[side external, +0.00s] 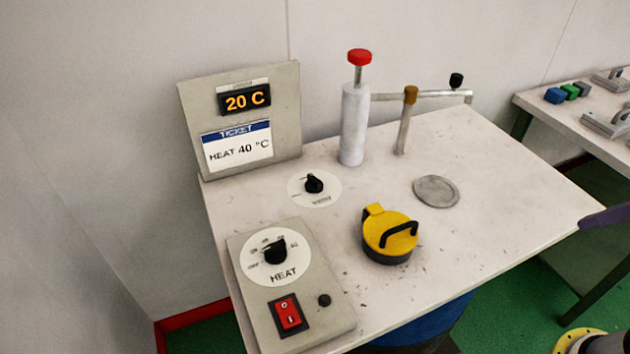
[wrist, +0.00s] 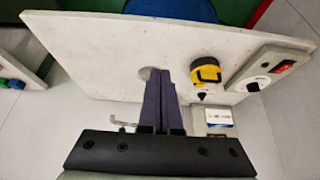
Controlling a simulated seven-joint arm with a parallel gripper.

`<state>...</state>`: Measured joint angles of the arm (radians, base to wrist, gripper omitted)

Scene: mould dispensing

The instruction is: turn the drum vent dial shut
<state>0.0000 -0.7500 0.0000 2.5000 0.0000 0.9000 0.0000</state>
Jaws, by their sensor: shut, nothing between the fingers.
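The vent dial (side external: 314,184) is a small black knob on a round white plate on the tabletop, in front of the display panel. Its printing is too small to read. In the wrist view the vent dial (wrist: 203,97) is small, beside the yellow cap. My gripper (wrist: 160,72) has two dark purple fingers, shut together and empty, seen over the table. In the side view only a purple finger end of my gripper (side external: 606,216) shows at the right edge, well apart from the dial.
A yellow cap with black handle (side external: 390,235) stands right of the heat box (side external: 335,318). A white pump (side external: 354,125) with red knob and a bent pipe (side external: 404,130) stand behind. A grey disc (side external: 436,191) lies flat. The panel (side external: 290,120) reads 20 C; its ticket says HEAT 40 °C.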

